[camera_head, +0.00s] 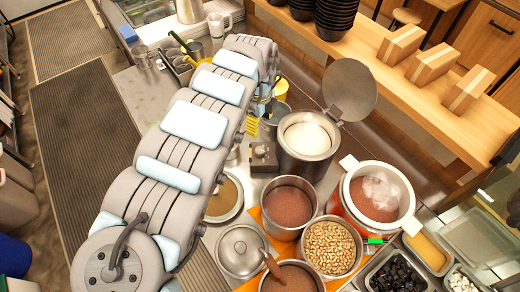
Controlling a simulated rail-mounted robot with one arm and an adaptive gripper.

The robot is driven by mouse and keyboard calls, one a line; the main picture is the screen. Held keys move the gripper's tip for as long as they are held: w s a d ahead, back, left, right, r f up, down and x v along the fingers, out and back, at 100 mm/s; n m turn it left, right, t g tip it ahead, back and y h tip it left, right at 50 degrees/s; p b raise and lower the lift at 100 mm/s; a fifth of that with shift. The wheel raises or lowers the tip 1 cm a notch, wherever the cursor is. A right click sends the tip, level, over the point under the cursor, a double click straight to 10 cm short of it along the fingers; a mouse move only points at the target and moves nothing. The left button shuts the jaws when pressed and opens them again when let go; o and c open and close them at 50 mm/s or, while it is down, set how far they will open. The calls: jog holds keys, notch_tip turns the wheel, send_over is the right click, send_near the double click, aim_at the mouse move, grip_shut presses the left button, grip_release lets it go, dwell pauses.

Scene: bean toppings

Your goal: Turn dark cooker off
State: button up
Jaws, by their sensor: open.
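The dark cooker (300,166) is a dark metal pot with its round grey lid (350,90) swung up at the back right. White contents show inside it. A small dark box (263,157) stands against its left side; any switch or indicator on it is too small to read. My arm reaches from the lower left to the top centre and bends down there. My gripper (264,108) hangs at its end, above and left of the dark cooker, apart from it. It is small and partly hidden by my arm, open, with nothing seen in it.
A red cooker (338,203) with a pale rim steams at the right. Pots of reddish paste (288,203) and beans (332,248), plus a lidded pot (241,250), crowd the front. Topping trays (395,268) lie lower right. A wooden counter (365,55) with blocks and stacked dark bowls stands behind.

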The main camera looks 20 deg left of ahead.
aim_at(260, 150)
notch_tip(260, 150, down, 16)
jog(key=shift+r, duration=0.2)
dwell(0.5)
jog(key=c, duration=1.2)
